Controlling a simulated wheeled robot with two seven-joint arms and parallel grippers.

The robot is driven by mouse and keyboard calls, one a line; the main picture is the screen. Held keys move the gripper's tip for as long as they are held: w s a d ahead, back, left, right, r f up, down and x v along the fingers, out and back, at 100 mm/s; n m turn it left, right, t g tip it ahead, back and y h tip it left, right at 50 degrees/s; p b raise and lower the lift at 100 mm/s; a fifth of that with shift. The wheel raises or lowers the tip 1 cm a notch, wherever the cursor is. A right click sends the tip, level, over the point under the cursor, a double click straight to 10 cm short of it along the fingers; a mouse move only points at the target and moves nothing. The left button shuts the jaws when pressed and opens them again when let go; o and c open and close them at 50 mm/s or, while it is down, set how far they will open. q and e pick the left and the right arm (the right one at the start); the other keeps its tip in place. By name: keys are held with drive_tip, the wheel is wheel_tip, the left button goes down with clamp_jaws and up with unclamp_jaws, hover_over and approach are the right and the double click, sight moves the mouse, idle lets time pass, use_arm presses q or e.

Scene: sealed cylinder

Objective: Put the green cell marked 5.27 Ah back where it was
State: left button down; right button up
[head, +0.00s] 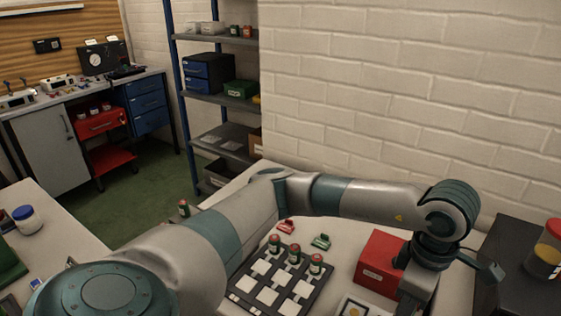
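Several small green cells with reddish tops are in view; their markings are too small to read, so I cannot tell which is 5.27 Ah. Three stand upright in the back row of a dark tray with pale squares (237,287): a left cell (275,243), a middle cell (294,255) and a right cell (316,266). Another similar cell (184,208) stands alone behind my arm, at the left. My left gripper (413,303) points down at the lower right, beside a red box. Its fingertips are not clearly visible. My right gripper is not in view.
A red box (378,266) stands right of the tray. Red (286,226) and green (320,242) small items lie behind it. A dark cabinet (515,255) carries a red-lidded jar (546,250). Shelving (212,97) stands behind. My arm crosses above the table.

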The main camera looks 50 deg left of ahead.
use_arm(q)
drive_tip(key=s+a+f+m, duration=0.2)
drive_tip(key=a+m, duration=0.5)
drive_tip(key=m, duration=1.3)
drive_tip(key=shift+f, duration=0.25)
drive_tip(key=shift+a, duration=0.1)
